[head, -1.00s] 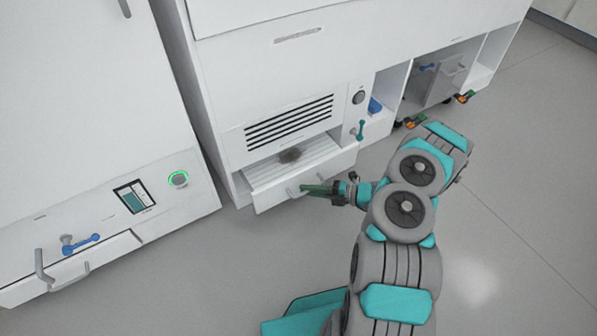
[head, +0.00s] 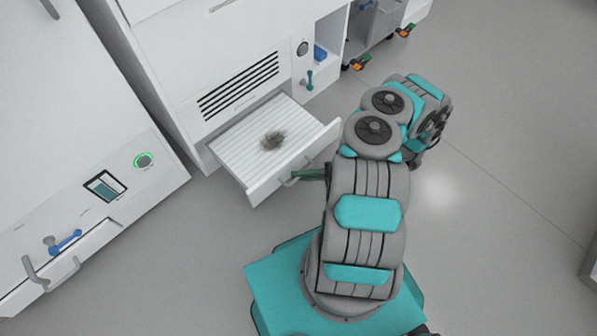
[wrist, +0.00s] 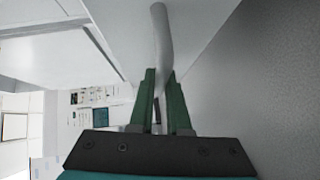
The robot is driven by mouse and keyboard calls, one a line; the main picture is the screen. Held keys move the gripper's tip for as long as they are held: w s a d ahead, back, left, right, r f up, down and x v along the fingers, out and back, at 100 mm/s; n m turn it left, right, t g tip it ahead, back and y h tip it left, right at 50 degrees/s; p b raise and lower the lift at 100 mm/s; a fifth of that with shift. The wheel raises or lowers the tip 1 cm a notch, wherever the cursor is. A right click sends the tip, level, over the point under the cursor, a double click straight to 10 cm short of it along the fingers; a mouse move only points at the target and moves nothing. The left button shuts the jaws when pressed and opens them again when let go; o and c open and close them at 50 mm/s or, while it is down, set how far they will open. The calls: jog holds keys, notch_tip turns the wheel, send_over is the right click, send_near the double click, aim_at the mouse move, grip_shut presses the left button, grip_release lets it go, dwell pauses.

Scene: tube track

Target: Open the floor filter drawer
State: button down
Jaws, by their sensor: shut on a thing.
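The floor filter drawer (head: 228,160) is pulled out from the bottom of the white cabinet, below a black slotted vent. Its ribbed white floor shows, with a grey-brown clump of dust (head: 273,140) lying on it. My gripper (head: 296,175) is at the drawer's front face, with its green fingers at the grey bar handle (head: 289,183). In the wrist view, the two green fingers (wrist: 163,82) are shut around the grey handle bar (wrist: 160,40). The far end of the handle is partly hidden by my fingers in the head view.
A white unit (head: 60,200) with a small screen, a green-ringed button and a blue-handled valve stands at the left. Grey floor (head: 500,120) at the right is clear.

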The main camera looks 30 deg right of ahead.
jog(key=c, duration=0.9)
grip_release()
jog(key=shift+d, duration=0.15)
jog(key=v, duration=0.7)
jog(key=shift+s+d, duration=0.2)
jog(key=shift+d, duration=0.1)
